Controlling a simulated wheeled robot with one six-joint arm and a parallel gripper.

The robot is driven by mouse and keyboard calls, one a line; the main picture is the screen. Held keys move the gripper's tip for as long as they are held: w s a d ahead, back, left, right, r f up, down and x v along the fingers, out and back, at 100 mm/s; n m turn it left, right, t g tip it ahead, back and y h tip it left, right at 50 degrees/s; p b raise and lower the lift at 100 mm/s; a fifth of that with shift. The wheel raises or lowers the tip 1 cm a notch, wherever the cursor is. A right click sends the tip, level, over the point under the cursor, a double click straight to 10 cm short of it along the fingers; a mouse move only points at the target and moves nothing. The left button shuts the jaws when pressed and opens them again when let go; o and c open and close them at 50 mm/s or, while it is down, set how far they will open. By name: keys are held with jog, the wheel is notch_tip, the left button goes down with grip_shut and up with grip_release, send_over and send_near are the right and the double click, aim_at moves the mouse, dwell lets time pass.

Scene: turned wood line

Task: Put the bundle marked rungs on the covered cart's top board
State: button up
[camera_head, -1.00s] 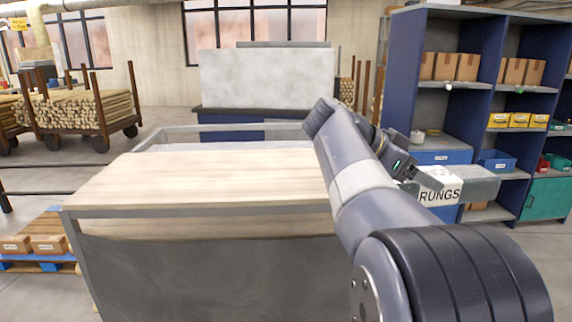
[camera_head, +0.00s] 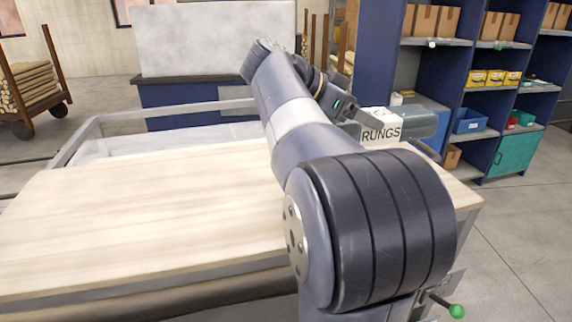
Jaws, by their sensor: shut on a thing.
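The bundle marked RUNGS (camera_head: 381,131) is a grey, long piece with a white label. It is held beyond my arm, right of the middle of the view. My gripper (camera_head: 350,112) is shut on it; its fingers are partly hidden by my arm. The covered cart's top board (camera_head: 130,215) is pale wood and fills the lower left, with a grey metal frame around it. Its visible surface is bare. The bundle shows above the board's far right part; I cannot tell whether it is over the board or beyond it.
Blue shelving (camera_head: 460,75) with boxes and bins stands at the back right. A dark blue cabinet with a pale upright panel (camera_head: 215,40) stands behind the cart. A wood-laden cart (camera_head: 30,88) is at the far left. The floor at right is clear.

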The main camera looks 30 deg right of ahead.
notch_tip(320, 180, down, 10)
jog(key=shift+w+r+b, duration=0.1)
jog(key=shift+b, duration=0.8)
jog(key=o, duration=1.4)
jog(key=shift+f, duration=0.2)
jog(key=shift+r, duration=0.2)
jog(key=p+v, duration=0.1)
jog(key=v, duration=1.1)
jog(key=shift+f, duration=0.15)
